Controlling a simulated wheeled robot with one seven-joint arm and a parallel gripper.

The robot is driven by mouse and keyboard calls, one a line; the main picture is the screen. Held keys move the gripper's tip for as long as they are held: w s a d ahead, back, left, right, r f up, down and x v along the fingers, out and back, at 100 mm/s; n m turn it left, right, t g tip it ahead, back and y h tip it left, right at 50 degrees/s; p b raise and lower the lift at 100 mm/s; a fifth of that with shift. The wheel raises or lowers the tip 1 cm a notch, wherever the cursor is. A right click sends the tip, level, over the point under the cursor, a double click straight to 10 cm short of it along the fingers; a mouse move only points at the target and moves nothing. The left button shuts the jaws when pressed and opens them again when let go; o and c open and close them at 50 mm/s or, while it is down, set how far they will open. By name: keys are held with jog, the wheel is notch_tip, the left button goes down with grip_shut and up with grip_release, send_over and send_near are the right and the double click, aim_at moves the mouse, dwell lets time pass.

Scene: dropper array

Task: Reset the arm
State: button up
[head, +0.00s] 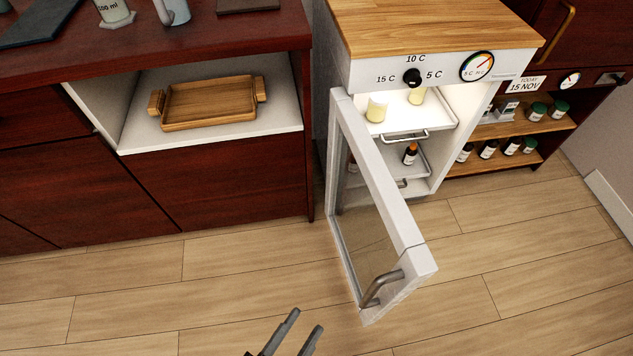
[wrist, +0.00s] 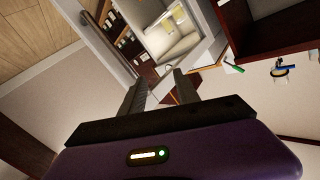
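My gripper (head: 290,335) shows at the bottom edge of the head view, over the wooden floor. Its two grey fingers are parted with nothing between them. In the wrist view the fingers of my gripper (wrist: 160,90) are also apart and empty. My gripper is apart from the small white fridge (head: 443,70) and its open door (head: 385,180). The door stands swung out toward me, with a metal handle (head: 380,286) at its near edge. The rest of my arm is out of the head view.
In the fridge, pale containers (head: 377,107) stand on the upper shelf and a dark bottle (head: 410,153) below. A wooden tray (head: 208,103) sits in the cabinet niche at left. Several bottles (head: 488,148) line shelves at right. The floor (head: 230,260) in front is clear.

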jog(key=s+d+r+n+y, duration=0.3)
jog(key=d+r, duration=0.1)
jog(key=d, duration=0.4)
jog(key=s+d+r+n+y, duration=0.25)
jog(key=d+r+n, duration=0.2)
jog(key=d, duration=0.35)
jog(key=s+d+r+n+y, duration=0.3)
jog(key=d+r, duration=0.1)
jog(key=d, duration=0.4)
notch_tip(320, 180, up, 15)
jog(key=p, duration=1.4)
jog(key=shift+s+a+f+p, duration=0.2)
jog(key=shift+a+p, duration=0.1)
jog(key=shift+a, duration=0.05)
jog(key=shift+f+y, duration=0.1)
jog(key=shift+y, duration=0.15)
jog(key=shift+c, duration=0.5)
